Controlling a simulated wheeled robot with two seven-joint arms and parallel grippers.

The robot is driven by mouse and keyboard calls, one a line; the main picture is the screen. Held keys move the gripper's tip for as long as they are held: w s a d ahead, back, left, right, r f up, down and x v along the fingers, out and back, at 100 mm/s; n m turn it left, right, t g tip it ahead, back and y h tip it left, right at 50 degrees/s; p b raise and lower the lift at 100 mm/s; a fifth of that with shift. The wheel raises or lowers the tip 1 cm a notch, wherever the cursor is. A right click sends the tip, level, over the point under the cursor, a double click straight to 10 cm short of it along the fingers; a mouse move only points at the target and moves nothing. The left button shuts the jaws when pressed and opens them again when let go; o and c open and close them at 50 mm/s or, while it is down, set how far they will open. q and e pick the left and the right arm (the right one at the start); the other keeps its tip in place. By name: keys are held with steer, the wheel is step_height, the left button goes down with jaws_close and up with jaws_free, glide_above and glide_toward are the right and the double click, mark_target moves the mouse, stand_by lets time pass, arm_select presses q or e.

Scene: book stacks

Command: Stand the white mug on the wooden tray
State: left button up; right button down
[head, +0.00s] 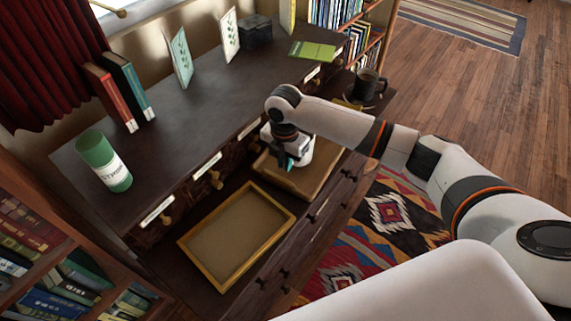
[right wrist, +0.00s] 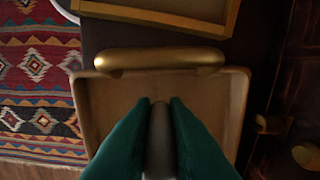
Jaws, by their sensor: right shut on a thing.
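My right gripper (head: 284,162) is over the wooden tray (head: 311,187), a brown tray with rounded corners. Its teal fingers are shut on the white mug (head: 304,151), which shows partly beside them. In the right wrist view the green fingers (right wrist: 158,128) close on a narrow grey-brown strip, probably part of the mug in shadow; the rest of the mug is hidden there. That view also shows the tray (right wrist: 232,100) below, with a brass handle (right wrist: 160,60). I cannot tell whether the mug touches the tray. My left gripper is not in view.
A shallow tray with a golden frame (head: 238,236) lies beside the wooden tray. A dark mug (head: 368,86) stands at the far end. The raised shelf behind holds a green cylinder (head: 103,161), a red book (head: 110,97) and standing cards (head: 181,57). Drawer knobs (head: 215,179) stick out below it.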

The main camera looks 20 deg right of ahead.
steer(key=shift+f, duration=1.05)
steer(key=c, duration=1.4)
jaws_free()
steer(key=shift+f, duration=0.15)
steer(key=shift+c, duration=0.2)
step_height(320, 180, up, 12)
steer(key=shift+r, duration=0.2)
steer(key=shift+a+f, duration=0.1)
steer(key=shift+f, duration=0.05)
